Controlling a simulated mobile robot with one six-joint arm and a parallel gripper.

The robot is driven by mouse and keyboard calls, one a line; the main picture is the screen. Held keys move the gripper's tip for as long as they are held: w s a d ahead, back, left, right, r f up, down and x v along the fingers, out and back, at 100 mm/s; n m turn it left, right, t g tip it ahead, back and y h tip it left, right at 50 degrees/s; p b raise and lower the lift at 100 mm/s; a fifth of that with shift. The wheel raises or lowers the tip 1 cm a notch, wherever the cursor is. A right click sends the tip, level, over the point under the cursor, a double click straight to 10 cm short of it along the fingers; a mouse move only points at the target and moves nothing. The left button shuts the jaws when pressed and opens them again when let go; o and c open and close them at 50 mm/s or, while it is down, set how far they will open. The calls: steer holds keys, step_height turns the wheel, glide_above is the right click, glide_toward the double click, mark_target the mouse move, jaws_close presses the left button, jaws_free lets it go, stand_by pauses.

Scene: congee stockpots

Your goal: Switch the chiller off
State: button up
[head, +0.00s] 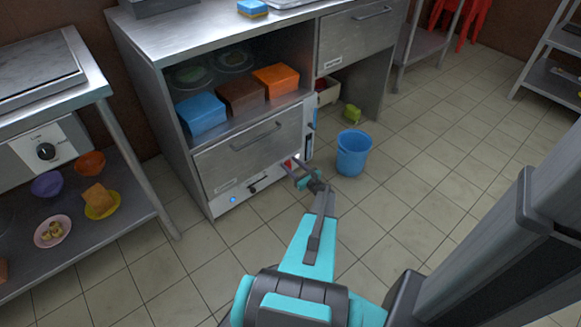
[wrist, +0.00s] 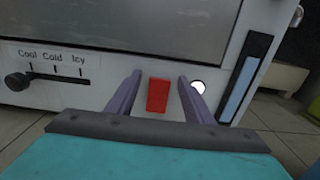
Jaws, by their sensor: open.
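The chiller (head: 250,158) is a steel drawer-fronted unit low in the counter, with a pale control strip along its bottom. In the wrist view, a red rectangular switch (wrist: 158,97) stands upright on that strip (wrist: 105,97). My gripper (wrist: 160,76) is open, with one purple finger on each side of the red switch. I cannot tell whether either finger touches it. In the head view my gripper (head: 292,163) is at the lower right of the chiller front. A round white light (wrist: 198,87) shows just right of the right finger.
A slider knob (wrist: 17,82) sits at the left, by the Cool end of a Cool–Cold–Icy scale. A dark vertical gauge (wrist: 246,76) is at the right. A blue bucket (head: 352,153) stands on the floor right of my gripper. The tiled floor in front is clear.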

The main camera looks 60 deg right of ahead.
steer(key=c, duration=1)
steer(key=shift+c, duration=0.2)
steer(key=shift+f, duration=0.15)
steer(key=shift+s+f+t+b, duration=0.15)
steer(key=shift+f+t+b, duration=0.25)
steer(key=shift+t+b, duration=0.6)
steer(key=shift+s+a+r+t+h+b, duration=0.15)
steer(key=shift+t+h+b, duration=0.15)
steer(key=shift+t+b, duration=0.15)
steer(key=shift+a, duration=0.1)
